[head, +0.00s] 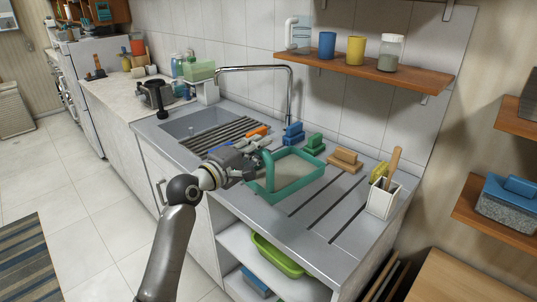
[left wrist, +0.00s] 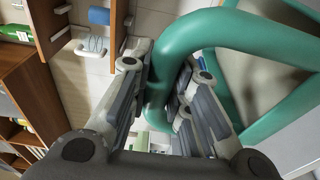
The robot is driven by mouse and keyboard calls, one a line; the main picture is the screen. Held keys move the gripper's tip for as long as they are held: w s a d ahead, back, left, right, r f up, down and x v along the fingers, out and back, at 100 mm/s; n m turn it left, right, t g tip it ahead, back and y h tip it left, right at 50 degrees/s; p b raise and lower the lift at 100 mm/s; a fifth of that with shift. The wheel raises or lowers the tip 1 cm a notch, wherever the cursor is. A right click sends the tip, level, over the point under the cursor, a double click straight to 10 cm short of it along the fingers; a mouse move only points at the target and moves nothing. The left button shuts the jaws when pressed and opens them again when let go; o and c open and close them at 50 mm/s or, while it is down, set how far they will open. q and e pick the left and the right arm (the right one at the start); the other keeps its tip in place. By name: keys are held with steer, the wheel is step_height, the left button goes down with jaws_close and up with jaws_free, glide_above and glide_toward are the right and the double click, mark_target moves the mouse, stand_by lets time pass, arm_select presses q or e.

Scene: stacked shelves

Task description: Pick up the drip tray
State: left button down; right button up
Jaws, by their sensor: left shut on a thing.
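The drip tray (head: 300,187) has a thick teal-green rim and a pale inside. In the head view it is over the ribbed drainboard right of the sink. My left gripper (head: 252,164) is at its left end, shut on the rim. In the left wrist view the teal rim (left wrist: 158,85) runs between the two fingers of my left gripper (left wrist: 165,75). I cannot tell whether the tray's underside touches the counter. My right gripper is not in view.
A white utensil holder (head: 382,199) is to the right. The faucet (head: 290,95) rises behind the sink (head: 195,122). A wooden shelf (head: 385,74) with cups hangs above.

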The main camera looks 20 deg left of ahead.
arm_select(q)
steer(key=shift+s+a+r, duration=0.3)
steer(key=shift+a+r, duration=0.05)
steer(key=shift+a, duration=0.2)
steer(key=shift+s+a+r, duration=0.3)
steer(key=shift+a+r, duration=0.05)
steer(key=shift+a, duration=0.25)
